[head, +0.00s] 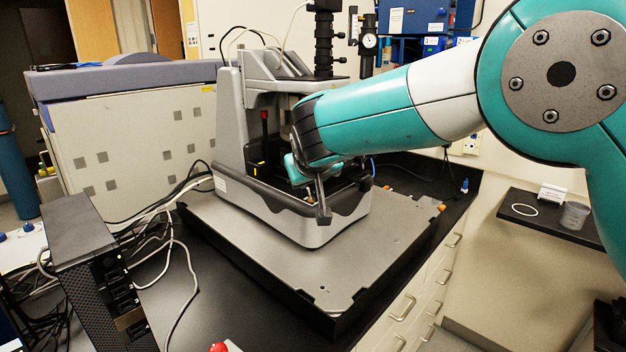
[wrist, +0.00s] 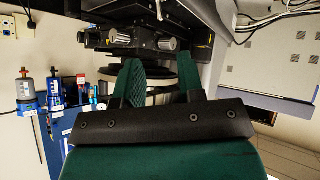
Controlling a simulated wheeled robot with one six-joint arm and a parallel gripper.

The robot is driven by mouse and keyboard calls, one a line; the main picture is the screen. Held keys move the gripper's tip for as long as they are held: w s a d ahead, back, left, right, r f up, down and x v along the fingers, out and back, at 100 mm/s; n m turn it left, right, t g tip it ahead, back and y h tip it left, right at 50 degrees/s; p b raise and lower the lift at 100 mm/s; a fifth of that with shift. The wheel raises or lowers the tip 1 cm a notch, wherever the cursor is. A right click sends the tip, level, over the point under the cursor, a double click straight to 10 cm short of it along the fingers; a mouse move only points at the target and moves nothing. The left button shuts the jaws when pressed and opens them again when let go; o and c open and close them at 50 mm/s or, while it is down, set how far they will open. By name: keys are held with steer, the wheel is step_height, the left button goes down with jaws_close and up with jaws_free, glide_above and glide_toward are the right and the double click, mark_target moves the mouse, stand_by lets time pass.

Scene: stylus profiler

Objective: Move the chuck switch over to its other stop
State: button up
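The grey stylus profiler (head: 232,130) stands on a flat grey plate, with an open-fronted basin around its stage. My gripper (head: 310,188) is at the front of this basin, reaching in from the right and hiding part of the inside. In the wrist view my gripper (wrist: 160,78) shows two dark green fingers set apart with nothing held between them. The profiler's dark stage parts (wrist: 160,50) lie beyond the fingers. I cannot pick out the chuck switch in either view; it may be hidden behind my gripper or too small to tell.
The grey plate (head: 290,265) has free room in front of the profiler. A black box (head: 85,240) and loose cables (head: 165,235) lie to the left. A dark shelf (head: 545,220) with a clear cup (head: 574,215) is at the right.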

steer(key=b+v, duration=0.1)
steer(key=v, duration=0.5)
